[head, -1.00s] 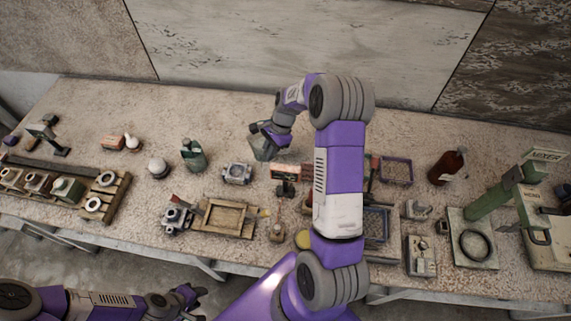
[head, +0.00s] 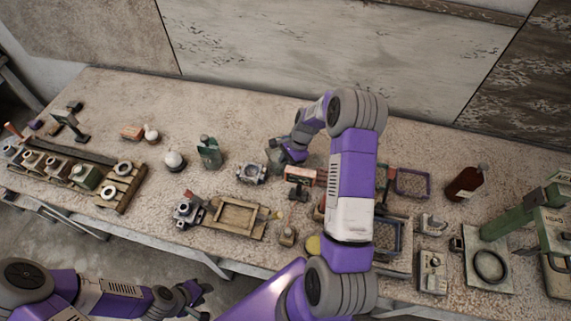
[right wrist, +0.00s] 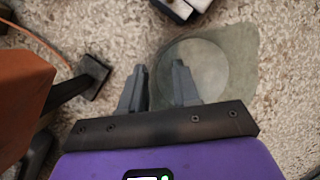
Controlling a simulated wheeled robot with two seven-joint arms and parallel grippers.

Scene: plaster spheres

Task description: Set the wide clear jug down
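The wide clear jug (head: 273,154) stands on the worktable, partly hidden behind my right gripper (head: 290,153) in the head view. In the right wrist view the jug (right wrist: 222,68) is a greenish see-through body with a pale round disc, seen from above. The fingers of my right gripper (right wrist: 159,84) are apart there. The right finger overlaps the jug, and the jug's left edge shows in the gap. I see nothing pinched between them. My left gripper (head: 196,294) is low at the front, off the table; its fingers are too small to read.
A green bottle (head: 209,153) and a grey block-like part (head: 251,173) stand left of the jug. A wooden frame (head: 238,217) lies nearer the front. A brown bottle (head: 465,184) stands at the right. Bare tabletop shows behind the jug.

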